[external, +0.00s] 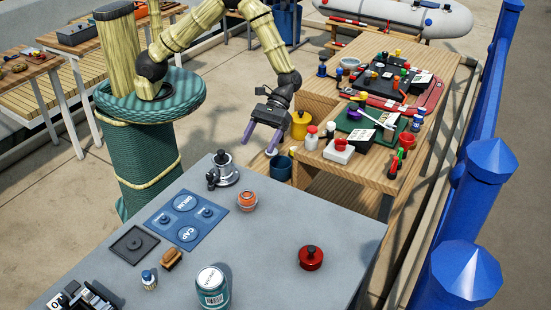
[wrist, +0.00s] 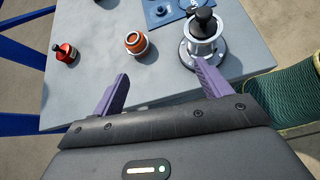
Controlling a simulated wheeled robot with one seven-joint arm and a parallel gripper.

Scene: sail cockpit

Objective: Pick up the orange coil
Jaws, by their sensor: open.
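The orange coil (external: 247,201) stands on the grey table (external: 290,210), right of the blue mat in the external view. In the wrist view the orange coil (wrist: 137,43) shows ahead of the fingers, with a pale band around it and a dark opening or core. My gripper (external: 261,145) is open and empty, its purple fingers pointing down beyond the table's far edge, above and apart from the coil. In the wrist view my gripper (wrist: 160,90) has its two fingers spread wide, with bare table between them.
A silver winch (external: 224,172) with a black knob stands left of the coil. A blue mat (external: 187,216) lies near it. A red knobbed pot (external: 311,258) stands to the right, and a teal can (external: 212,288) in front. Bare table surrounds the coil's right side.

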